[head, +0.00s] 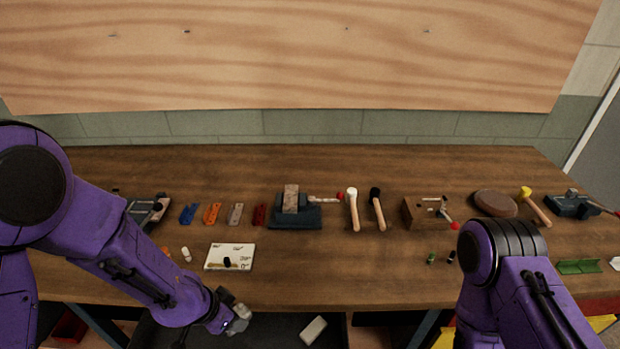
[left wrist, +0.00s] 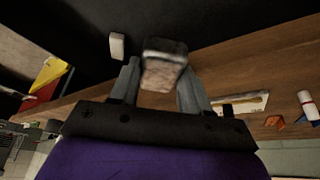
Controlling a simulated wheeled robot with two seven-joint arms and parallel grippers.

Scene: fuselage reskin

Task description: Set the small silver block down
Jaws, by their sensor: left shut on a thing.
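A small silver-grey block (left wrist: 163,65) with a worn, brownish face is between the two fingers of my left gripper (left wrist: 155,88), which is shut on it. In the head view the block (head: 242,311) shows as a small pale piece at the tip of my left gripper (head: 236,318), at the front edge of the wooden bench (head: 350,285). I cannot tell exactly how high the block is. My right arm shows at the lower right of the head view, but its gripper is out of view.
A pale block (head: 313,330) lies on a dark surface below the bench front. A white card (head: 215,262) with a dark piece lies on the bench. Behind it stand a blue vise (head: 296,218), mallets (head: 354,215) and a wooden block (head: 415,212). The bench's front middle is clear.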

